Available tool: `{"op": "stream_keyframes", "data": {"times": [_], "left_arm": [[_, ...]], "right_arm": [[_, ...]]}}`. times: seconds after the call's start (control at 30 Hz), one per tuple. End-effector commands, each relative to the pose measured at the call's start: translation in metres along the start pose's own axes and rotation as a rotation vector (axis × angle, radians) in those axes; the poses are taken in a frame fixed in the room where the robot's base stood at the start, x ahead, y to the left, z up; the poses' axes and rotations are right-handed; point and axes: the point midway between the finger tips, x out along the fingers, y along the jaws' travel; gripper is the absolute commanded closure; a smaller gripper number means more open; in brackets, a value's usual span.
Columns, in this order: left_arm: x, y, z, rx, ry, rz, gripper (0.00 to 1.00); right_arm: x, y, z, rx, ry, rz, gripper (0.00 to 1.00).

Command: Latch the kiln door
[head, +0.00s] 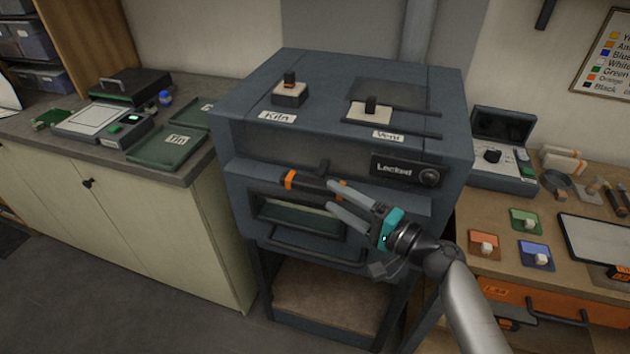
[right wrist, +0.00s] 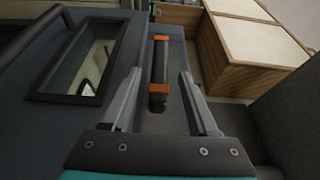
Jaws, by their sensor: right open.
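The dark blue-grey kiln (head: 240,145) stands in the middle of the head view. Its door has a small window (head: 290,217) and looks closed. Above the window is a black latch handle (head: 312,186) with orange bands, lying roughly level. My right gripper (head: 337,195) is open at the handle's right end. In the right wrist view the handle (right wrist: 159,75) lies ahead, its near end between the spread fingers (right wrist: 160,85). I cannot tell whether a finger touches it. A panel reading "Locked" (head: 395,170) with a round knob sits right of the handle. My left gripper is not in view.
A dark rail (head: 305,255) runs below the door window. The kiln top carries a "Kiln" switch (head: 289,92) and a "Vent" slider (head: 371,108). A counter with green trays (head: 168,148) stands left; a wooden bench (head: 480,217) with coloured pads stands right.

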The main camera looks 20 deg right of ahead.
Motion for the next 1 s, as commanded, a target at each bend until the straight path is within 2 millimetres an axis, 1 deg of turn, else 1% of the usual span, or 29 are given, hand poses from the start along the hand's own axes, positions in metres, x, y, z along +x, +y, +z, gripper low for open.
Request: {"op": "stream_keyframes", "data": {"times": [0.03,0.1,0.2,0.3,0.5,0.77,0.87,1.0], "left_arm": [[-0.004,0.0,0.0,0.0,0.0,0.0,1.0],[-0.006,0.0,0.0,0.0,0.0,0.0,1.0],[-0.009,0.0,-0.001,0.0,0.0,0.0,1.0],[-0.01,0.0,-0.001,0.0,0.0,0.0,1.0],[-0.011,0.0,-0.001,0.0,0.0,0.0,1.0],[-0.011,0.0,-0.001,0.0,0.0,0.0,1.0],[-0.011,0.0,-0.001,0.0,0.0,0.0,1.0],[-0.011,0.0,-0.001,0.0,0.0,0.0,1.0]], "right_arm": [[0.011,-0.003,0.0,0.0,-0.001,-0.002,0.4],[0.024,-0.002,0.0,0.001,0.001,-0.001,0.4],[0.039,-0.002,0.0,0.001,-0.001,-0.001,0.4],[0.05,-0.001,0.0,0.0,0.0,0.0,0.4],[0.061,0.0,0.0,0.0,0.001,0.001,0.4],[0.062,0.001,0.0,0.0,0.001,0.002,0.4],[0.062,0.001,0.0,0.0,0.0,0.002,0.49],[0.062,0.001,0.0,0.0,0.0,0.002,0.65]]}}
